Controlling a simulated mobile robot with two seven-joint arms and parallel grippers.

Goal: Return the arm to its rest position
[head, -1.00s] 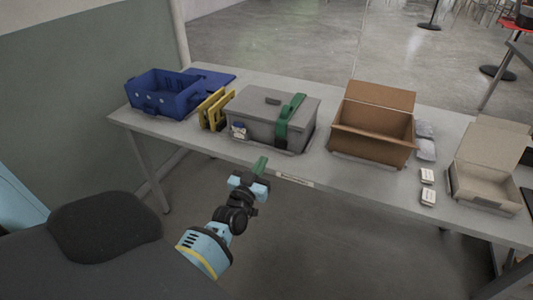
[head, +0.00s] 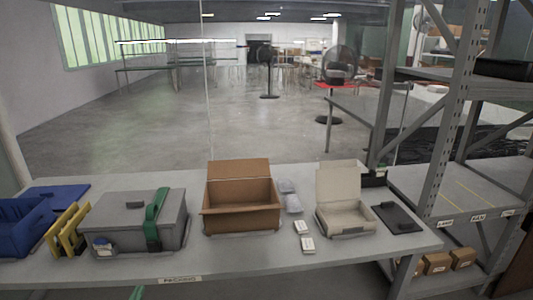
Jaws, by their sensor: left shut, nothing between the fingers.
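Only the green tip of my left gripper (head: 137,293) shows at the bottom edge of the head view, in front of the packing table (head: 240,264). It is shut and holds nothing that I can see. The rest of my left arm is below the picture. My right gripper is not in view.
On the table stand a blue crate (head: 22,238), yellow holders (head: 68,231), a grey lidded box with a green strap (head: 120,228), an open brown carton (head: 240,220), small white boxes (head: 307,244) and an open beige box (head: 345,221). A metal shelf (head: 445,190) stands at the right.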

